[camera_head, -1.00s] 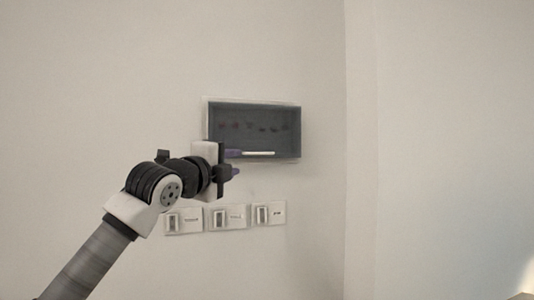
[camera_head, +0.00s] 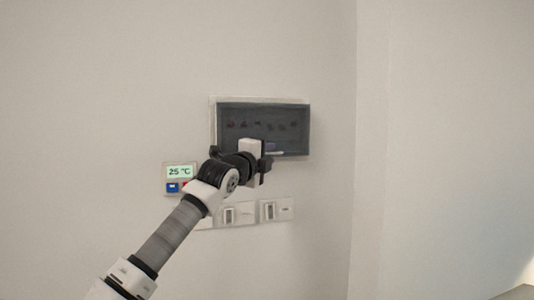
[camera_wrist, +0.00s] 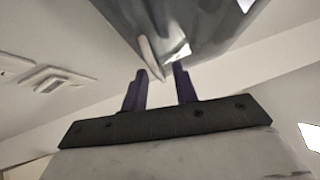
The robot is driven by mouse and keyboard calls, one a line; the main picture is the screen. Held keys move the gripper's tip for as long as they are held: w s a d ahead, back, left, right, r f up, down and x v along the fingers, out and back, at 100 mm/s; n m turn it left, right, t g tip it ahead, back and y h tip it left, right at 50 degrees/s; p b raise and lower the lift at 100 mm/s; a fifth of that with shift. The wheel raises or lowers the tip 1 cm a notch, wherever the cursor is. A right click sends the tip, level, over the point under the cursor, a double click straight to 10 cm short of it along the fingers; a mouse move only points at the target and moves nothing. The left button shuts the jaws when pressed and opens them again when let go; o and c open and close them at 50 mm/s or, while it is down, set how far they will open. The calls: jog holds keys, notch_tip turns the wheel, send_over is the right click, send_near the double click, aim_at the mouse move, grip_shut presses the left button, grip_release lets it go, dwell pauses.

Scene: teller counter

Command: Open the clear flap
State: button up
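The clear flap (camera_head: 262,112) covers the dark wall box with several reddish switches behind it, and it looks closed. Its pale handle bar (camera_head: 277,153) shows at the lower edge, partly hidden by my gripper (camera_head: 268,150). In the wrist view the flap (camera_wrist: 195,25) is a grey glossy surface above the fingers. The handle (camera_wrist: 150,55) is a pale curved strip just ahead of the fingertips. My gripper (camera_wrist: 160,76) has its two purple fingers apart with a gap between them. I cannot tell whether a finger touches the handle.
A thermostat (camera_head: 180,172) reading 25 °C is on the wall left of the box, partly behind my arm. Wall switches (camera_head: 277,210) sit in a row below the box, some partly covered by my arm. A wall corner stands to the right. The wall around is otherwise bare.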

grip_shut()
jog(key=shift+s, duration=0.15)
